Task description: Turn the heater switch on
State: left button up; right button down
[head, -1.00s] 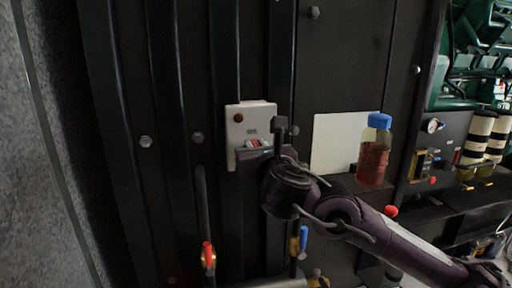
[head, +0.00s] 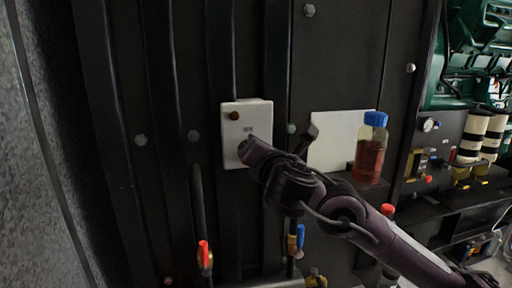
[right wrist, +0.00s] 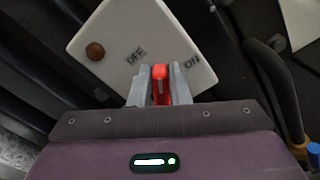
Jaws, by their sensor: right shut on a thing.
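The heater switch box is a pale panel (head: 233,119) on the dark wall in the head view, with a brown round knob or lamp near its top. The panel (right wrist: 112,35) looks tilted in the right wrist view, with an OFF label at left and an ON label at right. The red switch lever (right wrist: 159,82) stands between these labels. My right gripper (right wrist: 159,88) is shut on the lever, one grey finger on each side. In the head view my right gripper (head: 246,148) covers the lever. My left gripper is not in view.
A bottle of red liquid with a blue cap (head: 371,150) stands right of my right arm, beside a blank white sheet (head: 337,137). Red-handled (head: 204,254) and blue-handled (head: 300,237) valves are below the box. Dark vertical ribs line the wall.

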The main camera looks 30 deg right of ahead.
pick_arm(q)
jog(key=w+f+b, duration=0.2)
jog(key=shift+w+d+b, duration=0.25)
jog(key=shift+b, duration=0.1)
pick_arm(e)
jog(key=m, duration=0.3)
jog(key=f+m, duration=0.1)
jog(key=m, duration=0.3)
jog(key=d+f+m, duration=0.1)
jog(key=m, duration=0.3)
jog(key=shift+s+f, duration=0.15)
jog(key=shift+f, duration=0.05)
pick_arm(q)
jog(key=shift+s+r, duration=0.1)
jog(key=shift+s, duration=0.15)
